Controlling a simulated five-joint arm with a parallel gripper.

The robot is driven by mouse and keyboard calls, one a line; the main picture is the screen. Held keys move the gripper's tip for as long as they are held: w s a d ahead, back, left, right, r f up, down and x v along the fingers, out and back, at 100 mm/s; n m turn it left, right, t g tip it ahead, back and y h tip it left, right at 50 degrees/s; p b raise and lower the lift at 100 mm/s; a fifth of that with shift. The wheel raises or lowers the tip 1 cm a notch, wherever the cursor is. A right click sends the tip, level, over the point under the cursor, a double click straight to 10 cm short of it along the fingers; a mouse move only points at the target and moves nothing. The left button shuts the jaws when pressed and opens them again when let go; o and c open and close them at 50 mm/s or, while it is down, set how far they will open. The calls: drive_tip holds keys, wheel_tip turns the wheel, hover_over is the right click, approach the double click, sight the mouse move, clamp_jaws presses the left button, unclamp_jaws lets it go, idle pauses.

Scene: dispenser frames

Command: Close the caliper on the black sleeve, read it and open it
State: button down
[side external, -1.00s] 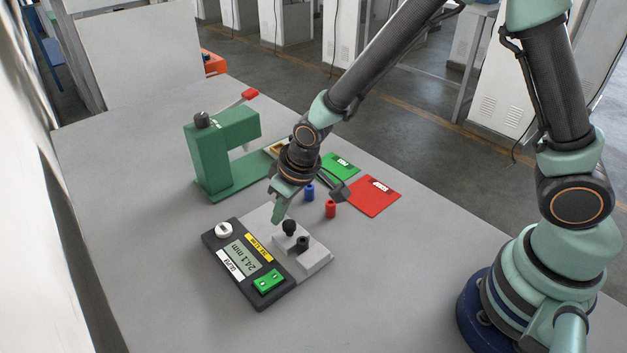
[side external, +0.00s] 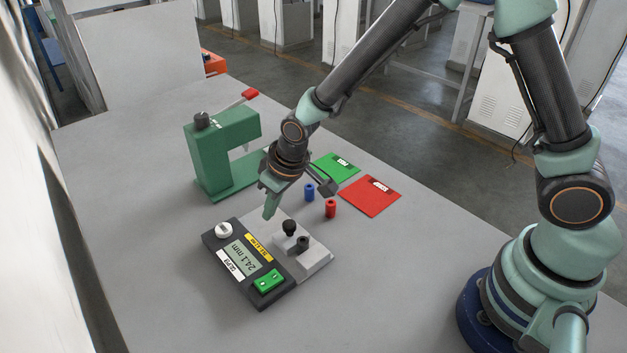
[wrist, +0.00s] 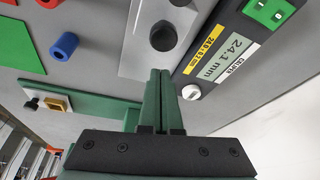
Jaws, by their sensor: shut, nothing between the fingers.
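The caliper is a dark box (side external: 222,257) with a display (side external: 241,259) reading 24.1 mm, a yellow label, a white knob (side external: 224,230) and a green rocker switch (side external: 268,281). Beside it, a light grey block (side external: 316,262) carries a round black knob (side external: 289,227) and the black sleeve (side external: 303,244). My gripper (side external: 269,213) is shut and empty, above the table near the block's far end. In the wrist view its fingertips (wrist: 158,72) point at the block, between the black knob (wrist: 163,36) and the white knob (wrist: 191,92).
A green press-like stand (side external: 221,160) with a red-tipped lever stands behind my gripper. A blue sleeve (side external: 309,192) and a red sleeve (side external: 330,209) stand to the right. A green mat (side external: 336,167) and a red mat (side external: 370,196) lie beyond. The front table is clear.

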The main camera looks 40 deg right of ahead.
sight(282, 229)
drive_tip(key=w+a+v, duration=0.1)
drive_tip(key=v, duration=0.8)
drive_tip(key=shift+s+d+r, duration=0.15)
drive_tip(key=shift+d+r, duration=0.1)
drive_tip(key=shift+r, duration=0.3)
drive_tip(key=shift+r, duration=0.1)
drive_tip(key=s+d+r+m+t, duration=0.1)
drive_tip(key=s+d+r, duration=0.4)
drive_tip(key=d, duration=0.3)
drive_tip(key=s+d+r+m+t+h, duration=0.1)
drive_tip(key=s+d+r+m, duration=0.1)
drive_tip(key=s+d+r, duration=0.3)
drive_tip(key=s+d, duration=0.2)
drive_tip(key=d, duration=0.1)
drive_tip(key=shift+d+r, duration=0.25)
drive_tip(key=shift+d, duration=0.05)
drive_tip(key=shift+s, duration=0.1)
